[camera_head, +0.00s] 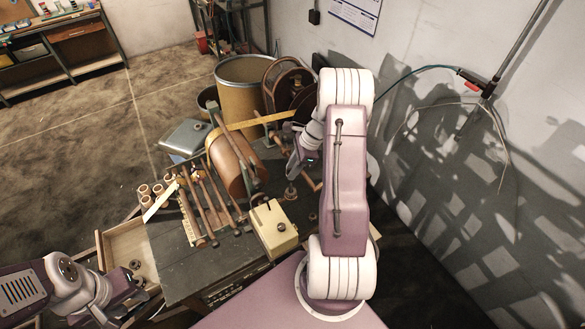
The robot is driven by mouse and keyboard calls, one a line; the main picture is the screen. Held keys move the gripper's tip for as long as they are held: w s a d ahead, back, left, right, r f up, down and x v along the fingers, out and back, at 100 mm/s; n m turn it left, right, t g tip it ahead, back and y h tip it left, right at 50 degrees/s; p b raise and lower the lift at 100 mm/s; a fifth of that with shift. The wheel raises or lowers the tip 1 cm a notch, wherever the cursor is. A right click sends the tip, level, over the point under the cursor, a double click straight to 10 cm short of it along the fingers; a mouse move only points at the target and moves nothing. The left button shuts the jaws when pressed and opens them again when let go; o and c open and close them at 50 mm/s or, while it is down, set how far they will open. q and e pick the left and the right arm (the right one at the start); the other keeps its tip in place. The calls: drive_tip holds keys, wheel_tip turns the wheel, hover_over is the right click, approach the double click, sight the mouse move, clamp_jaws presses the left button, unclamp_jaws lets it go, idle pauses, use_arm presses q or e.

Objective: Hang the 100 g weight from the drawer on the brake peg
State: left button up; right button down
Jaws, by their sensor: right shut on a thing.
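The open drawer (123,243) sticks out at the left of the dark bench, with small dark weights (135,265) inside. My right gripper (292,170) is over the right part of the bench, partly hidden by my own arm. It is shut on what looks like a small dark weight (291,194) with a thin stem, just under the fingers; its mass marking cannot be read. I cannot single out the brake peg; wooden bars and my arm crowd that area. My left gripper (128,303) is low at the left, near the drawer; its finger opening is unclear.
A copper-coloured drum (230,163) and wooden rods (205,200) cover the bench middle. A cream block (272,228) sits at the front. A yellow strip (262,120) spans near a large bin (243,90). The wall (450,150) closes off the right; floor is open left.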

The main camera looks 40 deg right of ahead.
drive_tip(key=shift+w+d+f+b, duration=0.15)
drive_tip(key=shift+f+b, duration=0.1)
drive_tip(key=shift+f, duration=0.2)
drive_tip(key=shift+w+d+f+b, duration=0.1)
drive_tip(key=shift+d+f+b, duration=0.1)
drive_tip(key=shift+f, duration=0.25)
drive_tip(key=shift+s+a+f+b, duration=0.1)
drive_tip(key=shift+a+f+b, duration=0.05)
drive_tip(key=shift+f+b, duration=1.05)
drive_tip(key=shift+s+a+f+b, duration=0.1)
drive_tip(key=shift+a+f+b, duration=0.05)
drive_tip(key=shift+f+b, duration=1.05)
drive_tip(key=shift+w+d+f, duration=0.1)
drive_tip(key=shift+f, duration=0.6)
drive_tip(key=c, duration=1)
unclamp_jaws()
drive_tip(key=shift+c, duration=0.2)
